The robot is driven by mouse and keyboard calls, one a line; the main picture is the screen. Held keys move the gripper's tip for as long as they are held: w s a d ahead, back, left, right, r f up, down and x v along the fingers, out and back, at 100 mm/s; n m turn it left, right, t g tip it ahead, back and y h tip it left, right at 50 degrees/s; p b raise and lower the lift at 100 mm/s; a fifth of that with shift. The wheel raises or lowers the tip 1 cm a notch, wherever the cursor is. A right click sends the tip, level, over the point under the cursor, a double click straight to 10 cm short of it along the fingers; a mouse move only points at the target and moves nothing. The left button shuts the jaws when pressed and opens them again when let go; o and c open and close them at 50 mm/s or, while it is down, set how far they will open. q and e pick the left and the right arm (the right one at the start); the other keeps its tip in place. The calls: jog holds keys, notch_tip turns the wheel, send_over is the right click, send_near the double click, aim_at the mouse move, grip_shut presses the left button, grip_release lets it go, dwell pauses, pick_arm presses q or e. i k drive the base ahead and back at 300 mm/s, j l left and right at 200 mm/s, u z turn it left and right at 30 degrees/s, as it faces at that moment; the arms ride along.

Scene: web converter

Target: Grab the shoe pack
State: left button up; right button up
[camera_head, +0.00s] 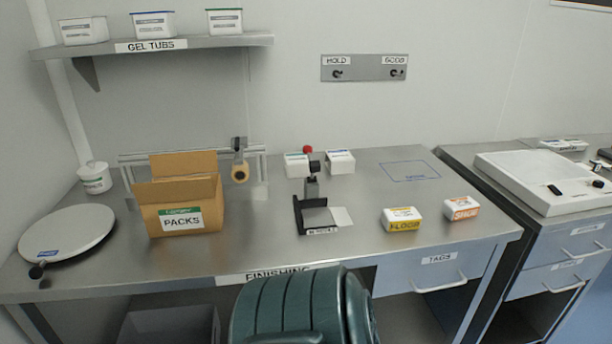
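A small white pack with an orange label (461,209) lies on the steel finishing table, near its front right corner. Its label is too small to read surely but may say "SHOE". A similar white pack with a yellow label (402,219), which seems to read "FLOOR", lies to its left, apart from it. Neither of my grippers is in view.
An open cardboard box marked PACKS (181,220) stands at left on the table (270,250), beside a round grey plate (68,233). A black-framed device (318,215) stands mid-table. A dark green chair (300,310) stands in front. An outlined area (409,171) at back right is empty.

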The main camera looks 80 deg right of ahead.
aim_at(459, 208)
jog(key=k+l+z, duration=0.15)
jog(key=z, duration=3.35)
